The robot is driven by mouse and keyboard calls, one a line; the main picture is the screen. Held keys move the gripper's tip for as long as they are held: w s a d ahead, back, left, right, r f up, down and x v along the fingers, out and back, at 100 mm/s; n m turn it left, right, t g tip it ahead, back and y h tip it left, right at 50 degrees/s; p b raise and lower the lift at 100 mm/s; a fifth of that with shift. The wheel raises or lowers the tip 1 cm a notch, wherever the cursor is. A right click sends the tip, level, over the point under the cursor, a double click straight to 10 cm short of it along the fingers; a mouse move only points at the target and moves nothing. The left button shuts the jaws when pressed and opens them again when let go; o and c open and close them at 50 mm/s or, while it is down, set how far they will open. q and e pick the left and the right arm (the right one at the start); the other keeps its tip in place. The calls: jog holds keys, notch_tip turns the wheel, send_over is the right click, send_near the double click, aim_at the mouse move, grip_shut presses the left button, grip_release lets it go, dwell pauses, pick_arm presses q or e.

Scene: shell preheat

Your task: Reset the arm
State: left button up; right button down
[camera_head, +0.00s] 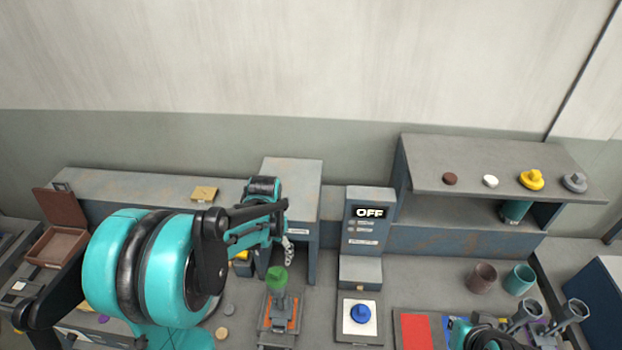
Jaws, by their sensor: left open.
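My left arm, teal and black, comes in from the lower left and fills much of that side. Its gripper (287,222) is open, near the front of a grey cabinet and above a device with a green knob (277,278). I see nothing held in it. Part of my right arm (487,338) shows at the bottom right edge; its fingertips are not clearly visible.
A grey unit (369,220) reads OFF; a blue knob (360,314) on a white plate stands before it. A shelf (470,165) holds several knobs. Brown (482,278) and teal (519,280) cups stand below. An open brown box (57,247) is at left.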

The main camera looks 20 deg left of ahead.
pick_arm(q)
jog(key=s+d+f+t+b, duration=0.3)
jog(key=s+d+f+b, duration=0.2)
jog(key=b, duration=0.8)
jog(key=s+d+f+t+b, duration=0.4)
jog(key=f+b, duration=0.7)
jog(key=b, duration=0.3)
jog(key=shift+s+d, duration=0.75)
jog(key=shift+s, duration=0.2)
